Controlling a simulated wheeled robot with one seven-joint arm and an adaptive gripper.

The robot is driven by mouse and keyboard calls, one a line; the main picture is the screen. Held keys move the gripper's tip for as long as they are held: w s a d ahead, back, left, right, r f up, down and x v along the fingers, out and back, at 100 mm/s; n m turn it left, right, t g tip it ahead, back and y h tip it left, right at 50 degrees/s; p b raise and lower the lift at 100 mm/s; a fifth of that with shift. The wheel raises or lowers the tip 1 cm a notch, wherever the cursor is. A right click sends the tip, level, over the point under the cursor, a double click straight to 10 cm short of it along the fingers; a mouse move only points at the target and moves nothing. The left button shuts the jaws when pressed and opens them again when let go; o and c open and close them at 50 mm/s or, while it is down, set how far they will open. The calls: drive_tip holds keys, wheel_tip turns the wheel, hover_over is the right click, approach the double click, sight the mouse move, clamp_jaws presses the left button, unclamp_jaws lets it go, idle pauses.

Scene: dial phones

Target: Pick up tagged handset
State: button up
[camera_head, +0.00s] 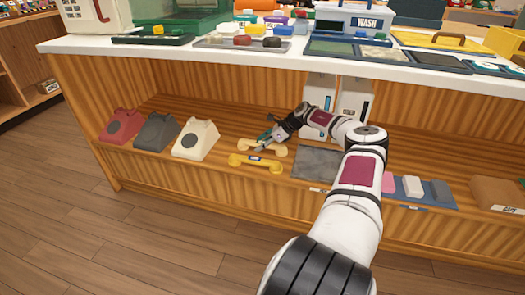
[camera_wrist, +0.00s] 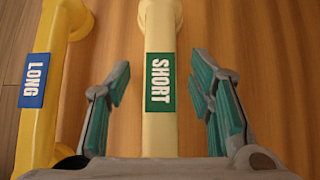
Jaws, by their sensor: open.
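Two handsets lie on the wooden shelf. A pale yellow handset (camera_head: 276,150) with a green SHORT tag (camera_wrist: 159,81) runs up the middle of the wrist view. A deeper yellow handset (camera_head: 256,164) with a blue LONG tag (camera_wrist: 34,80) lies beside it, at the left of the wrist view. My gripper (camera_wrist: 162,72) is open, with one green-padded finger on each side of the SHORT handset and a visible gap on both sides. In the head view my gripper (camera_head: 264,142) is at the SHORT handset and partly hides it. The lower end of that handset is hidden by my gripper.
Red (camera_head: 120,126), dark grey (camera_head: 157,131) and cream (camera_head: 195,139) phone bases stand to the left on the shelf. A grey mat (camera_head: 317,163) and a blue mat (camera_head: 425,191) with small blocks lie to the right. The white counter (camera_head: 260,57) overhangs above.

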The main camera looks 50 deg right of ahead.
clamp_jaws()
drive_tip(key=shift+r, duration=0.15)
